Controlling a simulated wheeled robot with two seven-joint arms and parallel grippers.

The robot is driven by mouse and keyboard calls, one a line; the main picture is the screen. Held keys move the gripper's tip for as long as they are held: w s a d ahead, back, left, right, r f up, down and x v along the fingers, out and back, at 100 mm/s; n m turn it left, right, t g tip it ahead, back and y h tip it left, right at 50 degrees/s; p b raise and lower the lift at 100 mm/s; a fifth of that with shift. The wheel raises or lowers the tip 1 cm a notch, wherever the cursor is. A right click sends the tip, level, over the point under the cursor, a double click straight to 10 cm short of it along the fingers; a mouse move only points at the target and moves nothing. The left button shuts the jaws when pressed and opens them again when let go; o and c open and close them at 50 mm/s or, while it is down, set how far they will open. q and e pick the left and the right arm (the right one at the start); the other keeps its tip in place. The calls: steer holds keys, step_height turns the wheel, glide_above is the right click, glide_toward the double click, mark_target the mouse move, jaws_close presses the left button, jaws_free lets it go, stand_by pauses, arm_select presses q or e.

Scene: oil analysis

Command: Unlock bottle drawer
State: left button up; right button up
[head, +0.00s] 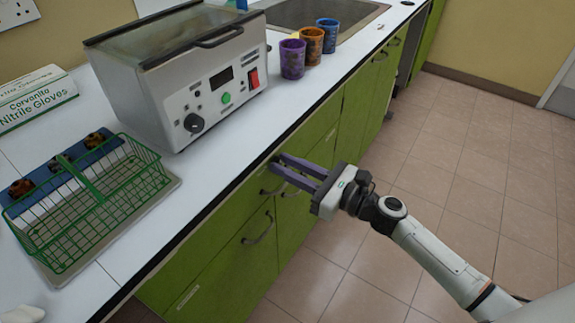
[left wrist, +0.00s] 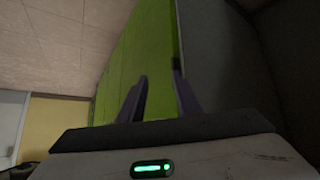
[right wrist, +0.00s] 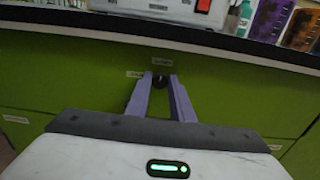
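The green drawer front (right wrist: 90,75) below the counter carries a small dark round lock knob (right wrist: 160,82) with a small label above it. My right gripper (right wrist: 160,77) is at this drawer front, its two purple fingers close on either side of the knob. The fingers appear to touch the knob, which fills the gap between their tips. In the head view my right gripper (head: 273,163) reaches the cabinet front from the right. My left gripper (left wrist: 160,78) shows only in the left wrist view, with its fingers apart and nothing between them, near a green panel.
Curved handles, one of them a lower handle (head: 260,228), stick out of the green fronts. On the white counter (head: 210,135) stand a grey heating bath (head: 190,75), a green wire rack (head: 85,205), a glove box (head: 35,95) and three cups (head: 292,60). The tiled floor (head: 440,150) is clear.

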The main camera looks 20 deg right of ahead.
jaws_close()
arm_select(q)
steer(key=shift+f, duration=0.2)
arm_select(e)
steer(key=shift+n, duration=0.3)
arm_select(q)
step_height(320, 180, down, 7)
steer(key=b, duration=1.1)
steer(key=shift+d+r+n+t+b, duration=0.2)
steer(key=shift+n+t+b, duration=0.1)
steer(key=shift+b, duration=0.1)
arm_select(e)
steer(key=n, duration=1.7)
steer(key=shift+s+a+f, duration=0.1)
steer(key=shift+f, duration=0.1)
steer(key=shift+n, duration=0.3)
arm_select(q)
steer(key=shift+d, duration=0.1)
